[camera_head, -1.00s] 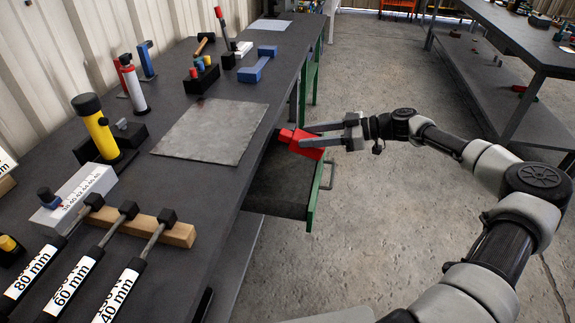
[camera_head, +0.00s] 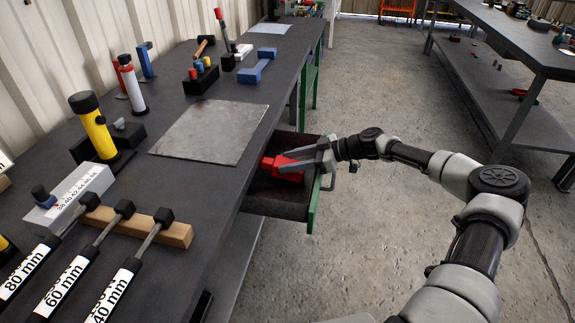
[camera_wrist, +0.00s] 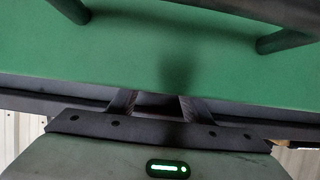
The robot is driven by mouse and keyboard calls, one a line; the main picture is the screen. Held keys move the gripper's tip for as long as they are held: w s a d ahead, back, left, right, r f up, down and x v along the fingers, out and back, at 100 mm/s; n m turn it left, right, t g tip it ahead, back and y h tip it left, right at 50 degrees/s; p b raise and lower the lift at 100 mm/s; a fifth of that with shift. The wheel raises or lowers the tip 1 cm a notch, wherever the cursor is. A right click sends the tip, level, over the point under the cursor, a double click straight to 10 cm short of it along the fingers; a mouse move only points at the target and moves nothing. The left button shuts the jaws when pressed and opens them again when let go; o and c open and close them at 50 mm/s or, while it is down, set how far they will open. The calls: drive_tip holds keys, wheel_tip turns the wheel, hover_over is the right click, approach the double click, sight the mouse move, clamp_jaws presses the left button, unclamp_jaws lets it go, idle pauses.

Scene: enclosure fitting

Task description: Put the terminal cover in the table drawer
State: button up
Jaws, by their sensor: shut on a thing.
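The red terminal cover (camera_head: 284,165) is between the fingers of my gripper (camera_head: 302,164), which is shut on it. In the head view the cover shows inside the outline of the open table drawer (camera_head: 270,205), over its dark floor. I cannot tell whether it touches the floor. The drawer's green front (camera_head: 313,208) stands out to the right of the table, and my gripper reaches in over it. In the wrist view the green drawer front (camera_wrist: 160,60) fills the upper part; the fingers (camera_wrist: 158,103) point towards it, and the cover is not clear there.
The dark workbench (camera_head: 215,190) overhangs the drawer on the left, with a metal sheet (camera_head: 210,132) on top. Clamps, a yellow cylinder (camera_head: 93,128) and a blue part (camera_head: 257,66) stand on it. Another table (camera_head: 510,50) is at right; the floor between is clear.

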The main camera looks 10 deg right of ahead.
drive_tip(key=shift+w+a+r+g+h, duration=0.2)
drive_tip(key=shift+a+g+h, duration=0.3)
drive_tip(key=shift+h, duration=0.5)
drive_tip(key=shift+f, duration=0.95)
drive_tip(key=o, duration=1.2)
drive_tip(key=p+v, duration=0.1)
drive_tip(key=v, duration=1.1)
drive_tip(key=shift+s+p, duration=0.1)
drive_tip(key=shift+p, duration=0.25)
